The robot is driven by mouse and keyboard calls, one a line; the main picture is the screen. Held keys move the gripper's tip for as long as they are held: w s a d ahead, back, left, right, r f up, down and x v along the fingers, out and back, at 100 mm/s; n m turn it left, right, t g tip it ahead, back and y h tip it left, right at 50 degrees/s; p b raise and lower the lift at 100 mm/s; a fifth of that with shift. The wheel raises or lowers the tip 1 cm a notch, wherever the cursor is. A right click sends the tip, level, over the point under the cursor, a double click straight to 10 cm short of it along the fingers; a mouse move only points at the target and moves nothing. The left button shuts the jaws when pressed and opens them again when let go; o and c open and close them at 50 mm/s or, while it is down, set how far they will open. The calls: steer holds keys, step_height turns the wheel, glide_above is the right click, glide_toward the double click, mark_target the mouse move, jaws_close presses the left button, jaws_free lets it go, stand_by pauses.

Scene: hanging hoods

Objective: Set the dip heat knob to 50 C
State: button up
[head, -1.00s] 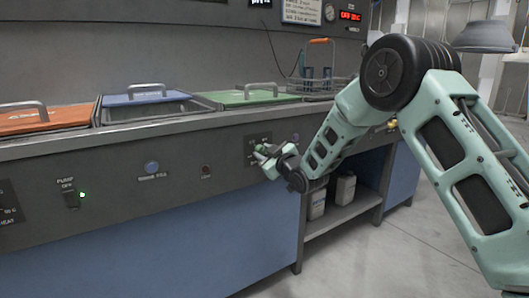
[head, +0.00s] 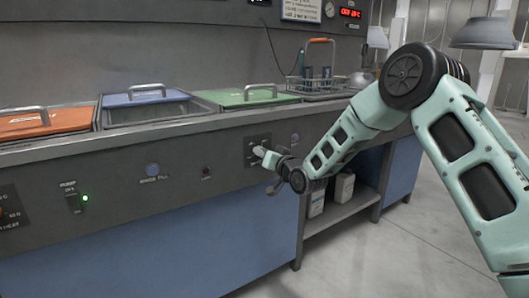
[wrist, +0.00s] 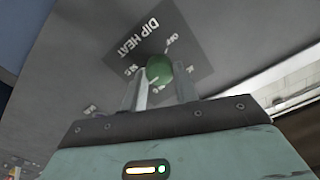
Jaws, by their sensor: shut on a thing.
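Small marks ring the knob, including OFF, but the temperature figures and the knob's pointer are too small or covered to read surely. In the head view my gripper (head: 262,153) is at the plate (head: 257,141) on the bench front, and it hides most of the knob.
Lidded tanks (head: 262,95) line the bench top. An open shelf (head: 350,205) with white jugs is below right.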

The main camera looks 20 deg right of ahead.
steer(key=shift+d+f+m+p, duration=0.15)
steer(key=shift+m+p, duration=0.8)
steer(key=shift+m, duration=2.55)
steer(key=o, duration=1)
steer(key=shift+c, duration=0.2)
steer(key=shift+s, duration=0.1)
steer(key=p+v, duration=0.2)
steer(key=v, duration=1.5)
steer(key=shift+p, duration=0.35)
